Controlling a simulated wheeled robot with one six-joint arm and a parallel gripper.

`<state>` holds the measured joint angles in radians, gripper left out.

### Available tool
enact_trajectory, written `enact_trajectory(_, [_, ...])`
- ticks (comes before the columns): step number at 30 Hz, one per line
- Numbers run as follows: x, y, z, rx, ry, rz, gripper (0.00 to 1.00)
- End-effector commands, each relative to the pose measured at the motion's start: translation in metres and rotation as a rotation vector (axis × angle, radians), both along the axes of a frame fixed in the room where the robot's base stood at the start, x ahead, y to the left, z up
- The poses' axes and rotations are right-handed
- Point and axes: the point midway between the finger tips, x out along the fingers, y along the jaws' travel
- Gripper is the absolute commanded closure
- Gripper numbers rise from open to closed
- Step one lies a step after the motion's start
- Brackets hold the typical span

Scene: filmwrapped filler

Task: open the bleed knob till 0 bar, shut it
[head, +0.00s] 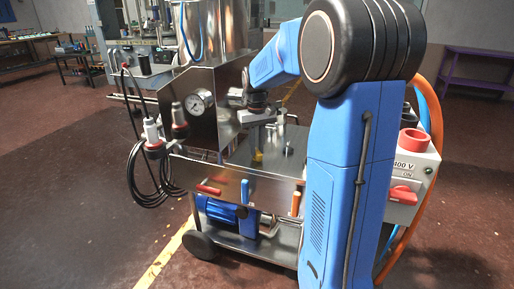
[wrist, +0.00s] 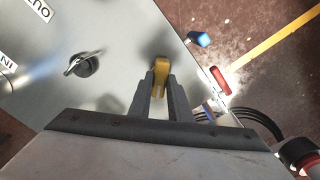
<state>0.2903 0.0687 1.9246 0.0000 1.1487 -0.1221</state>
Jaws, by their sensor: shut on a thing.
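The yellow bleed knob (wrist: 160,64) stands on the steel top plate in the wrist view, between the tips of my gripper (wrist: 161,80). The two grey fingers are shut on it from either side. In the head view a little of the yellow knob (head: 257,156) shows below my gripper (head: 257,146), which points down at the plate. The round pressure gauge (head: 200,102) with a white dial is on the steel housing to the left. Its needle and numbers are too small to read surely.
A black knob with a metal lever (wrist: 83,65) stands on the same plate, near IN and OUT labels. Blue (head: 245,190) and red (head: 209,189) handles stick out at the front edge. Cables (head: 150,175) hang at the left. A 400 V box (head: 410,165) is at the right.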

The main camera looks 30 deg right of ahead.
Motion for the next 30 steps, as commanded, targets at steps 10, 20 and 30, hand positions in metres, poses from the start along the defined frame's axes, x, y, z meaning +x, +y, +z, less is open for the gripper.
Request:
enact_trajectory(10, [0.0004, -0.0002, 0.0007, 0.000, -0.002, 0.060, 1.00])
enact_trajectory(20, [0.0005, -0.0002, 0.0007, -0.001, -0.002, 0.061, 1.00])
enact_trajectory(30, [0.0002, -0.0001, 0.0003, 0.000, -0.001, 0.061, 0.64])
